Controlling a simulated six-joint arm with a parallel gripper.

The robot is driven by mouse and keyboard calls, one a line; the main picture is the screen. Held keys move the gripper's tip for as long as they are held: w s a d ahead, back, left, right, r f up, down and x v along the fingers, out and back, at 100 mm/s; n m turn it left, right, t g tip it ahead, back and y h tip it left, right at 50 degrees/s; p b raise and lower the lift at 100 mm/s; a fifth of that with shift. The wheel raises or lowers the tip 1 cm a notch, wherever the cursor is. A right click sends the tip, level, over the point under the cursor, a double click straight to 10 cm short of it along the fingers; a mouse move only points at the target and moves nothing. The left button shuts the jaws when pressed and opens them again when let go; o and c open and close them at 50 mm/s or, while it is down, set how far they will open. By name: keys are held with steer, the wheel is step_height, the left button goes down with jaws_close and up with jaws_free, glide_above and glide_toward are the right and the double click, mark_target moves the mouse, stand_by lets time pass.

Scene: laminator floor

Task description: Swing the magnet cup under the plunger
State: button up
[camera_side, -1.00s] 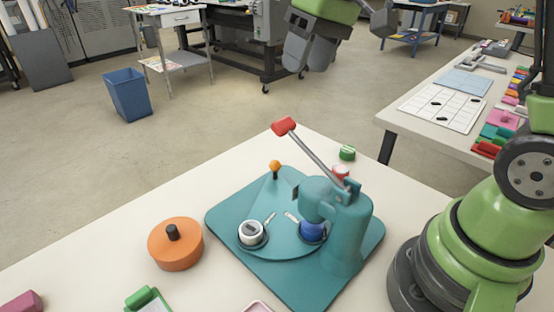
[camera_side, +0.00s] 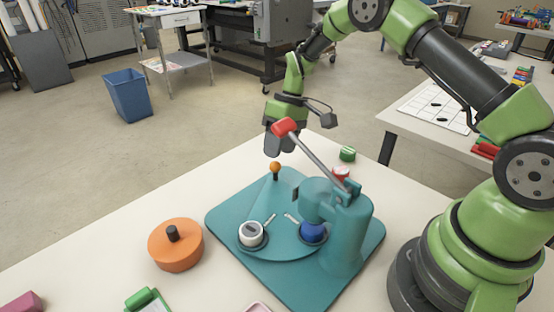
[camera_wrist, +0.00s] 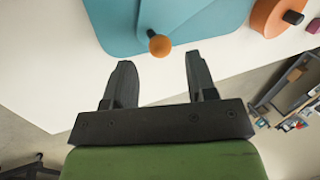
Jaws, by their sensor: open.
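The teal press (camera_side: 345,235) stands on a teal base plate (camera_side: 300,285) on the table. A blue cup or die (camera_side: 313,232) sits under the head; I cannot tell which is the magnet cup. An orange knob (camera_side: 275,167) stands on a dark stem at the plate's back edge. My gripper (camera_side: 279,148) is open and empty just above it. In the wrist view, the knob (camera_wrist: 159,46) lies between and slightly beyond my fingertips (camera_wrist: 158,62).
The press lever with its red grip (camera_side: 284,127) slants up close beside my gripper. An orange round container with a dark knob (camera_side: 175,246) sits left of the press. A small green item (camera_side: 347,153) lies behind it. The table's left part has free room.

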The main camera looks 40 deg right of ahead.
steer(key=shift+x, duration=1.8)
jaws_close()
